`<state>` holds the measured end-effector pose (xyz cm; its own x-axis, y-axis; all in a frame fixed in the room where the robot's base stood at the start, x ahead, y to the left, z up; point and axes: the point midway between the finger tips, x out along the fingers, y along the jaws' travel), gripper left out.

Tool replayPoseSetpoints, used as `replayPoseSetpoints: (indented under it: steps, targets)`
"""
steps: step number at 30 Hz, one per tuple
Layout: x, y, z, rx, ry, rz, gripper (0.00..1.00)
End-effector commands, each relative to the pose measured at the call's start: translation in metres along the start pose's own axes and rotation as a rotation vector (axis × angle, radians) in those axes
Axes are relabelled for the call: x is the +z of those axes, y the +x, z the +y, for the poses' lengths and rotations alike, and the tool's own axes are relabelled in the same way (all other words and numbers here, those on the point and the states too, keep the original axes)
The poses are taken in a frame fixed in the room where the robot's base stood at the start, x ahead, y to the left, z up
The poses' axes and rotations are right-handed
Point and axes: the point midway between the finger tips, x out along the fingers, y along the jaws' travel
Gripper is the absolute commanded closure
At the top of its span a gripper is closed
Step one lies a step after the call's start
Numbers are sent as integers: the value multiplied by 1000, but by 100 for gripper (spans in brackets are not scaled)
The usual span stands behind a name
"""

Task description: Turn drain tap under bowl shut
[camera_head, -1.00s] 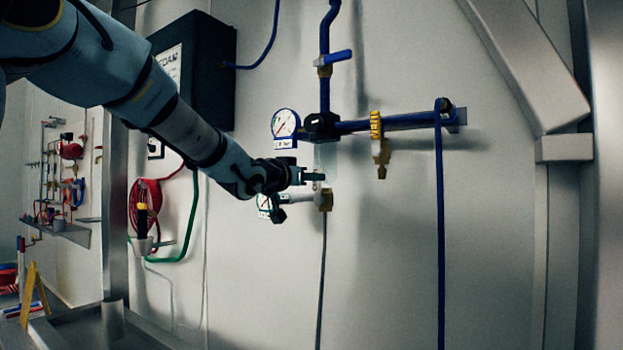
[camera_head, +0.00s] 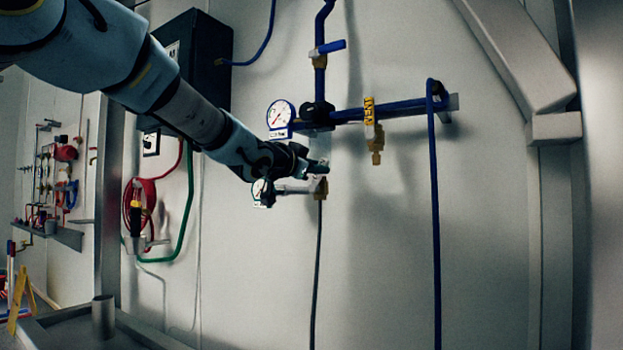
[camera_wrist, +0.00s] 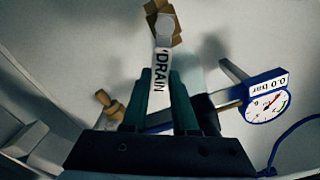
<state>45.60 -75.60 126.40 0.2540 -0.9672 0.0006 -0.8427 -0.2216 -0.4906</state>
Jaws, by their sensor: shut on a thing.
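The drain tap shows in the wrist view as a white lever marked DRAIN (camera_wrist: 160,75) on a brass body (camera_wrist: 152,14). In that view, my gripper (camera_wrist: 162,82) has its two teal fingers shut on the lever, one on each side. In the head view, my gripper (camera_head: 320,168) is at the wall piping, just above the brass tap body (camera_head: 321,189). The lever is hidden there by the gripper. The clear bowl is faint below the blue pipe and mostly hidden behind the gripper.
A pressure gauge (camera_wrist: 266,101) reading 0.0 bar sits right of the fingers in the wrist view. In the head view, an upper gauge (camera_head: 280,116), a blue pipe (camera_head: 402,108) and a yellow VENT tap (camera_head: 371,135) are close by. The wall below is mostly clear.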

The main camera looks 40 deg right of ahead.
Motion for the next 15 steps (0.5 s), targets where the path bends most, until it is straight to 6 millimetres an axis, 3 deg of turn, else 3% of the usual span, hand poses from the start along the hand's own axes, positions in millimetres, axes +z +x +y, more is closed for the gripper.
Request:
replayPoseSetpoints:
  steps: [15]
  targets:
    - [12,0,31,2,490,1,100]
